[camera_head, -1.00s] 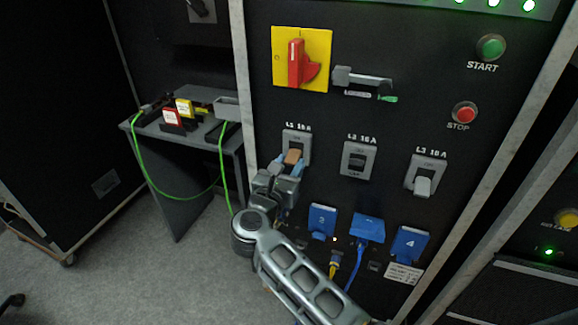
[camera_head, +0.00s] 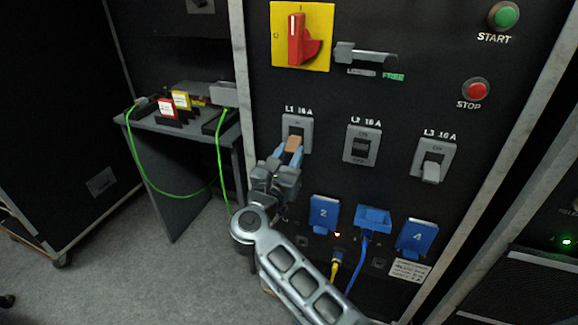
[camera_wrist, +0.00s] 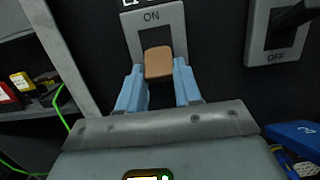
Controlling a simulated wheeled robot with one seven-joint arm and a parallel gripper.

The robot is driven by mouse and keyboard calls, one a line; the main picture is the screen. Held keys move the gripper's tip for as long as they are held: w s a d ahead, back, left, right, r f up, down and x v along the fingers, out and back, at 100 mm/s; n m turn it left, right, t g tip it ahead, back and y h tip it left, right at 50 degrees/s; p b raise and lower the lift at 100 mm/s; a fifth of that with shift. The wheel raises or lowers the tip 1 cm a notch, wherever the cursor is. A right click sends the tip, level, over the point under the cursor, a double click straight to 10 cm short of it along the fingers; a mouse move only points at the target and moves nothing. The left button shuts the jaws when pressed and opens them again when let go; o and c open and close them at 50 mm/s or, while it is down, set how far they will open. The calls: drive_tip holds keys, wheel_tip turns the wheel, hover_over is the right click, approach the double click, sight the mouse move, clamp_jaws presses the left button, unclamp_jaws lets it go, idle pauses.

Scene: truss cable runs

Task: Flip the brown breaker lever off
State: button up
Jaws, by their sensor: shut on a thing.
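The brown breaker lever (camera_head: 293,145) sticks out of the L1 16 A breaker (camera_head: 298,124) on the black panel. In the wrist view the lever (camera_wrist: 158,62) shows as a brown block below the word ON on its grey plate (camera_wrist: 151,18). My gripper (camera_head: 287,156) is at the lever from below, with its blue fingers on either side. In the wrist view my gripper (camera_wrist: 158,82) is shut on the lever. The lower part of the breaker plate is hidden behind the gripper.
The L2 breaker (camera_head: 361,145) and L3 breaker (camera_head: 434,160) lie to the right. A red rotary switch (camera_head: 300,42) is above. Blue socket covers (camera_head: 323,212) and cables (camera_head: 359,265) are below. A small table (camera_head: 180,135) with a green cable stands at left.

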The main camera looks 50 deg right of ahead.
drive_tip(key=shift+d+f+h+b, duration=0.15)
drive_tip(key=shift+f+h+b, duration=0.3)
drive_tip(key=shift+b, duration=0.75)
drive_tip(key=shift+r, duration=0.2)
drive_tip(key=o, duration=1.1)
drive_tip(key=shift+c, duration=0.2)
drive_tip(key=b+v, duration=0.1)
drive_tip(key=v, duration=0.7)
drive_tip(key=shift+d+f, duration=0.1)
